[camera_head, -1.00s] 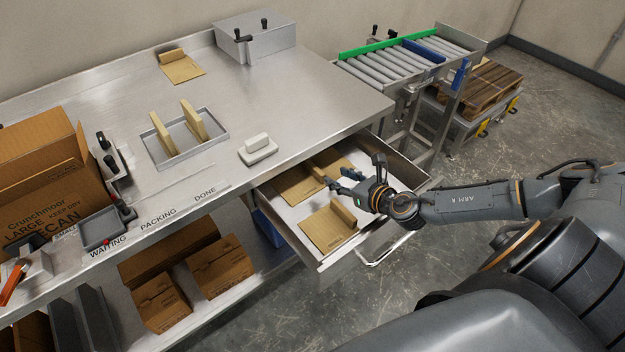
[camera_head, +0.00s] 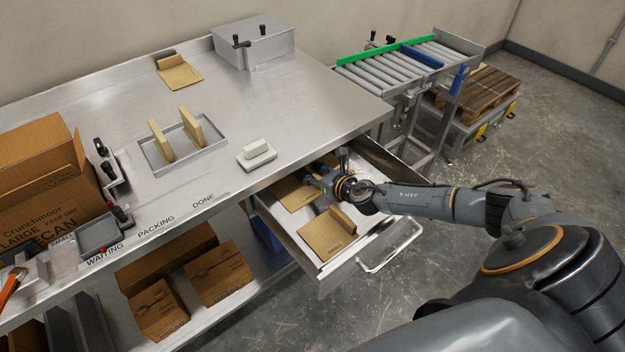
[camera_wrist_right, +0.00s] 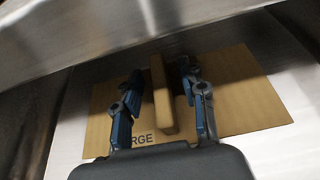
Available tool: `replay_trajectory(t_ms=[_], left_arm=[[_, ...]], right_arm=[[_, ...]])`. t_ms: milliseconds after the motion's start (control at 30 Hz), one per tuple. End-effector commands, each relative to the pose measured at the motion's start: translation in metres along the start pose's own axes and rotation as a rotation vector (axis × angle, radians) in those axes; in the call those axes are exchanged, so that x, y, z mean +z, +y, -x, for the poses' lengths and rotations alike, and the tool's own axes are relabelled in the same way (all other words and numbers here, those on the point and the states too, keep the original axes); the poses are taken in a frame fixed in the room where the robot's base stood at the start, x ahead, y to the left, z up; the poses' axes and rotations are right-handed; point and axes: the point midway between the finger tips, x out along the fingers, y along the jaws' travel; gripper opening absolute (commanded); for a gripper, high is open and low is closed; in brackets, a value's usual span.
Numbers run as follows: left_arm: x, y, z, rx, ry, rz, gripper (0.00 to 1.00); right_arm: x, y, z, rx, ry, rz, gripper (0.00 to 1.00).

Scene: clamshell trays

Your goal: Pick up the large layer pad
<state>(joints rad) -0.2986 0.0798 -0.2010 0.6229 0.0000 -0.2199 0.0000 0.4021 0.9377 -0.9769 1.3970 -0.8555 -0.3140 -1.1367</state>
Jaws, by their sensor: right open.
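The large layer pad (camera_wrist_right: 245,95) is a flat tan cardboard sheet with "RGE" readable on it and an upright tan grip block (camera_wrist_right: 161,95) in its middle. It lies in the open drawer and shows in the head view (camera_head: 294,194), partly hidden by my gripper. My right gripper (camera_wrist_right: 162,74) is open. Its two blue-padded fingers stand on either side of the block, with a gap showing on each side. In the head view, my right gripper (camera_head: 324,174) reaches into the drawer's back part, under the table edge. My left gripper is not in view.
A second tan pad (camera_head: 322,236) with a raised block lies nearer in the drawer (camera_head: 300,246). The steel table edge (camera_wrist_right: 120,35) hangs close over the gripper. A tray (camera_head: 150,158) with two upright tan pieces and a white block (camera_head: 256,154) stand on the table.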

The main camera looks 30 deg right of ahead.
Motion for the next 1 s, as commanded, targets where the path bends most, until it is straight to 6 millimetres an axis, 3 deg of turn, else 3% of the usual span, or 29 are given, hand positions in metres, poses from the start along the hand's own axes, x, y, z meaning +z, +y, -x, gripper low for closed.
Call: replay_trajectory(t_ms=[200,400,767,1000], left_arm=[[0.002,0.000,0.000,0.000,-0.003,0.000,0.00],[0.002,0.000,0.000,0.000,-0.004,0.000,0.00],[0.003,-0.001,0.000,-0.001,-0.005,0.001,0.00],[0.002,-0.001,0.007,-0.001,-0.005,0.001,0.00]], right_arm=[[0.000,0.000,-0.001,0.000,0.000,0.000,0.41],[0.000,0.000,0.000,0.000,0.000,0.000,0.01],[0.000,0.000,0.001,0.000,0.000,0.000,0.00],[0.008,-0.001,0.017,0.001,0.001,0.001,0.00]])
